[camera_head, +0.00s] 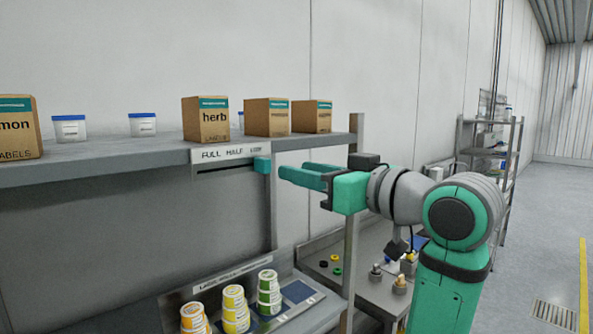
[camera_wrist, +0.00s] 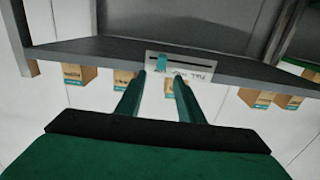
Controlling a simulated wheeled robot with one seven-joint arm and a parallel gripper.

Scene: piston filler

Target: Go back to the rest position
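My gripper (camera_head: 296,170) is stretched out to the left in the head view, just right of the panel on the shelf's front edge. In the wrist view its two green fingers (camera_wrist: 160,80) are apart with nothing between them. The panel (camera_head: 222,155), marked "FULL HALF LOW", carries a teal slider knob (camera_head: 262,164) at its right end in the head view. In the wrist view the knob (camera_wrist: 162,63) lies beyond the fingertips, in line with the gap between them. The fingertips look close to it but apart.
The upper shelf (camera_head: 100,168) holds boxes, including the herb box (camera_head: 206,120), and white tubs (camera_head: 142,125). Labelled stacked cups (camera_head: 235,310) stand on the lower ledge. A side bench (camera_head: 352,285) with small parts lies under my arm. Open floor (camera_head: 545,220) is at right.

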